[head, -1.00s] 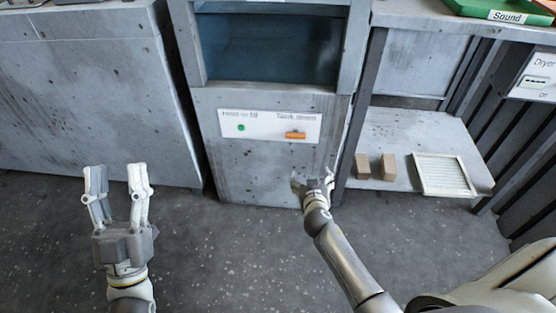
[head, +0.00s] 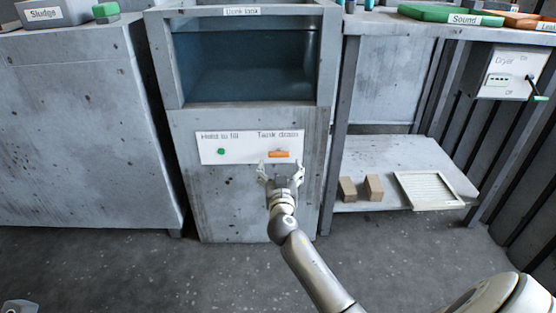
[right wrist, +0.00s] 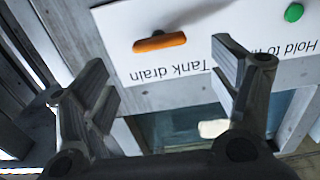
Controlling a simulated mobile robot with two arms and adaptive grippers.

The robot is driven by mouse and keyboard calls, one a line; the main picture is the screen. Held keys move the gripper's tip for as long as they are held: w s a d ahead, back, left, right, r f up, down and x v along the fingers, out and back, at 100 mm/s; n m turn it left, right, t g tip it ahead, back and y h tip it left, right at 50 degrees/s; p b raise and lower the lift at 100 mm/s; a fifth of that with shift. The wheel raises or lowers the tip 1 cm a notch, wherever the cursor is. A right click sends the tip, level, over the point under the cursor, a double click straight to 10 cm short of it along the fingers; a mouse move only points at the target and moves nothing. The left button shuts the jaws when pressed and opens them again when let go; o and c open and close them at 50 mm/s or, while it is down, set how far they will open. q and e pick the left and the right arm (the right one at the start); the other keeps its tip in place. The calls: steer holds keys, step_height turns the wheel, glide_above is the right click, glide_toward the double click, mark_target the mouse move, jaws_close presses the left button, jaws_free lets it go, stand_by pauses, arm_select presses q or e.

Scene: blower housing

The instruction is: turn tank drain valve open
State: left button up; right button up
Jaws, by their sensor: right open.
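The tank drain valve is an orange handle (head: 279,154) lying horizontally under the "Tank drain" label on a white panel (head: 209,154) on the tank front. It also shows in the right wrist view (right wrist: 159,43), where the picture is upside down. My right gripper (head: 280,168) is open and empty, just below the handle in the head view. In the right wrist view its fingers (right wrist: 160,75) are spread, with the handle beyond the gap between them and apart from both. My left gripper is mostly out of the head view; only a small piece shows at the lower left corner.
A green button (head: 221,151) marked "Hold to fill" is left of the handle. The tank (head: 245,65) has an open window above. A shelf at right holds two brown blocks (head: 374,187) and a white slatted frame (head: 429,190). A dryer box (head: 502,78) hangs farther right.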

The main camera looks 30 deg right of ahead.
mark_target(279, 156)
steer(key=b+x, duration=0.1)
steer(key=x, duration=0.5)
steer(key=shift+w+d, duration=0.1)
steer(key=shift+w, duration=0.15)
steer(key=shift+c, duration=0.5)
steer(key=c, duration=0.9)
